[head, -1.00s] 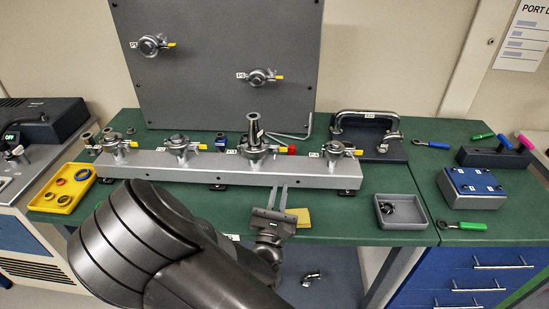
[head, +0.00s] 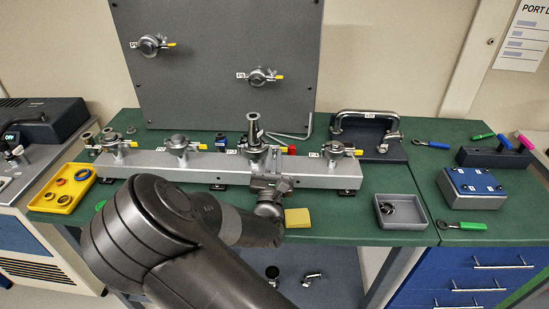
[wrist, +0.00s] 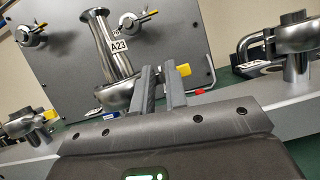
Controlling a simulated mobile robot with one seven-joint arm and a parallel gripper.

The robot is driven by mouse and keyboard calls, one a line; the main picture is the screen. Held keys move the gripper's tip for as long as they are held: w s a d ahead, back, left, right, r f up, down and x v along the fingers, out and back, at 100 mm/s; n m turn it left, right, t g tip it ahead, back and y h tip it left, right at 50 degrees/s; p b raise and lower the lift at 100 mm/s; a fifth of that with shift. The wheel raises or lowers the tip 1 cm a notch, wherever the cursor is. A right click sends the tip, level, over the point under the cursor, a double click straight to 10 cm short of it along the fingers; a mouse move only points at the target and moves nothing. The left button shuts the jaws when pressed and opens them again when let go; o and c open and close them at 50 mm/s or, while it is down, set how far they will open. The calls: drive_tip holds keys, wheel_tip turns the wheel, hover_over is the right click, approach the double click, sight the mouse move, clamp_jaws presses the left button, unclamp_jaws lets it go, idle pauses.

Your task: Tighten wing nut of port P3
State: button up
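The third port on the grey rail carries a clamp (head: 255,152) with a tall metal fitting (head: 253,128) standing in it; I take it as P3, its label being unreadable. In the wrist view the fitting (wrist: 106,45) bears an A23 tag, above the round clamp (wrist: 118,92). The yellow-tipped wing nut (wrist: 184,70) shows just right of my fingers, partly hidden behind them. My gripper (wrist: 160,72) is open, with a narrow gap between its two fingers and nothing clearly held. In the head view my gripper (head: 271,176) is at the rail's front, close below this clamp.
Similar clamped ports stand left (head: 178,145) and right (head: 333,149) on the rail (head: 210,166). An upright grey panel (head: 215,60) with two more ports rises behind. A yellow block (head: 297,217) and a grey tray (head: 402,220) lie in front on the green bench.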

clamp_jaws()
drive_tip(key=shift+m, duration=0.3)
drive_tip(key=m+g+h, duration=0.2)
drive_tip(key=m, duration=0.5)
drive_tip(key=m+g+h, duration=0.2)
drive_tip(key=m, duration=0.5)
drive_tip(key=m+g+h, duration=0.1)
drive_tip(key=m+g, duration=0.1)
drive_tip(key=m, duration=0.5)
drive_tip(key=shift+d+f+h, duration=0.25)
drive_tip(key=shift+h, duration=0.15)
drive_tip(key=m, duration=0.2)
drive_tip(key=m+g+y, duration=0.1)
drive_tip(key=m, duration=0.1)
drive_tip(key=shift+a+f+m+g+y, duration=0.1)
drive_tip(key=shift+f+m+g+y, duration=0.05)
drive_tip(key=shift+m+g+y, duration=0.2)
drive_tip(key=shift+m, duration=0.25)
